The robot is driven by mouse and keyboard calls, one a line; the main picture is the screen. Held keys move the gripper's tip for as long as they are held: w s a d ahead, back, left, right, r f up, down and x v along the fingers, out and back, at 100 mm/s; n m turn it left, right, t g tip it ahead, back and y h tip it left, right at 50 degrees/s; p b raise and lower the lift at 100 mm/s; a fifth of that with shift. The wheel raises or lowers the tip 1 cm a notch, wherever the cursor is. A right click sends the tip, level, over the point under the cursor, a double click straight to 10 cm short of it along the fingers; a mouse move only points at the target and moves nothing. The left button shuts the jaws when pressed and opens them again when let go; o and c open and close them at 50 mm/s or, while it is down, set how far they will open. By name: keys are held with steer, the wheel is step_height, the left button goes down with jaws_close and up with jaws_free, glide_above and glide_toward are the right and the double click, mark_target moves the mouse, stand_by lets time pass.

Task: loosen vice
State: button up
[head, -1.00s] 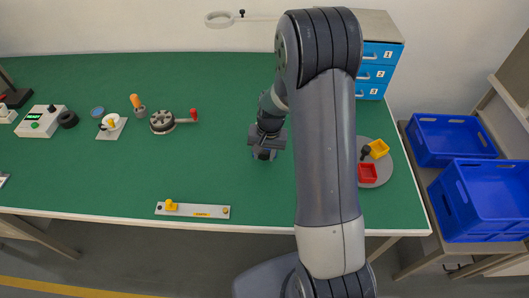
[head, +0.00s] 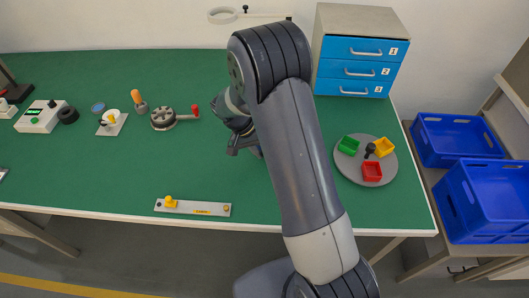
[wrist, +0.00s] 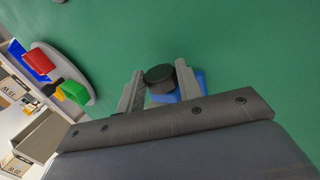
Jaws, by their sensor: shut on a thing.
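My gripper (head: 240,142) is over the right middle part of the green bench, with my arm reaching in from the lower right. In the wrist view its two fingers (wrist: 159,68) are shut on a dark round knob (wrist: 160,77), one finger on each side. A blue body (wrist: 192,86), which seems to be the vice, shows beside and below the knob, partly behind the right finger. In the head view my gripper and arm hide most of it. I cannot see the vice's jaws or whether anything is in them.
A grey round tray (head: 350,172) with green, yellow and red bins lies to the right. A blue drawer cabinet (head: 357,68) stands behind. A round fixture with a red-knobbed lever (head: 163,118) is to the left, a strip with a yellow knob (head: 192,208) at the front edge.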

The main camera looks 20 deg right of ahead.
steer(key=shift+h, duration=0.4)
steer(key=o, duration=1)
